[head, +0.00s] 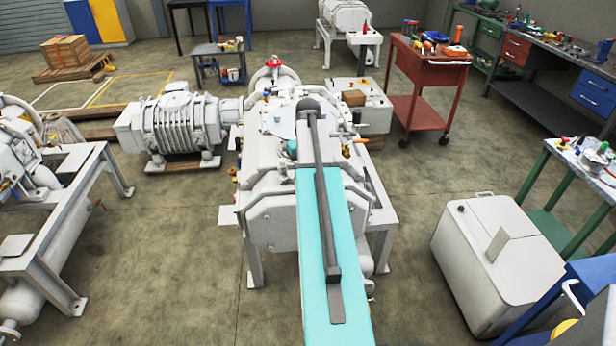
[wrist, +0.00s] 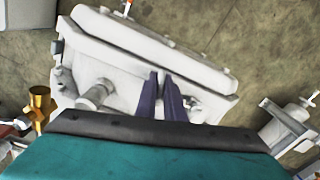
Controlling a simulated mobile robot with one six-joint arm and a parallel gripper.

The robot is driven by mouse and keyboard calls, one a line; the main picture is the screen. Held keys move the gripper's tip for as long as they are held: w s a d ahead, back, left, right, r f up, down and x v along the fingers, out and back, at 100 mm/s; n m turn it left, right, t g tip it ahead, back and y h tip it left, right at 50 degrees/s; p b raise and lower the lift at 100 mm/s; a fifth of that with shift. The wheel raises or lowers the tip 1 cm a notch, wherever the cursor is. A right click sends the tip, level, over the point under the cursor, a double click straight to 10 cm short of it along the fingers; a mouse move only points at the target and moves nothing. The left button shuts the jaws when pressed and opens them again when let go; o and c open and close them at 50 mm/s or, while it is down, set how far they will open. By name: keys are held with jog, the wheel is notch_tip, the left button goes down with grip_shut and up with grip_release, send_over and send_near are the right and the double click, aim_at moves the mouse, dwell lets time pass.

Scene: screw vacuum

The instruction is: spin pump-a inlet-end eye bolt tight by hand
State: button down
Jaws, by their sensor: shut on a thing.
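Pump-a, by its place under my arm the white pump (head: 268,208), stands on a frame in the middle of the head view. My teal and grey arm lies across it and hides my gripper there. In the wrist view my gripper (wrist: 160,80) shows as two dark fingers close together over the pump's white top (wrist: 125,75). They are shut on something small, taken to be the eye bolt. The eye bolt itself is too small and too covered to make out, so its seating cannot be told.
A brass fitting (wrist: 40,103) stands left of my fingers. A ribbed white pump (head: 175,125) is left of the middle pump. A red cart (head: 430,62) stands at the back right and a white cabinet unit (head: 497,260) at the right. Open floor lies between them.

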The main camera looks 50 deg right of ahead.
jog(key=shift+w+a+m, duration=0.1)
jog(key=shift+m, duration=1.5)
jog(key=c, duration=1.8)
grip_release()
jog(key=shift+c, duration=0.2)
jog(key=shift+r+p, duration=0.15)
jog(key=shift+p, duration=0.15)
notch_tip(320, 180, up, 14)
jog(key=p, duration=0.8)
jog(key=shift+f+p, duration=0.2)
jog(key=shift+p, duration=0.15)
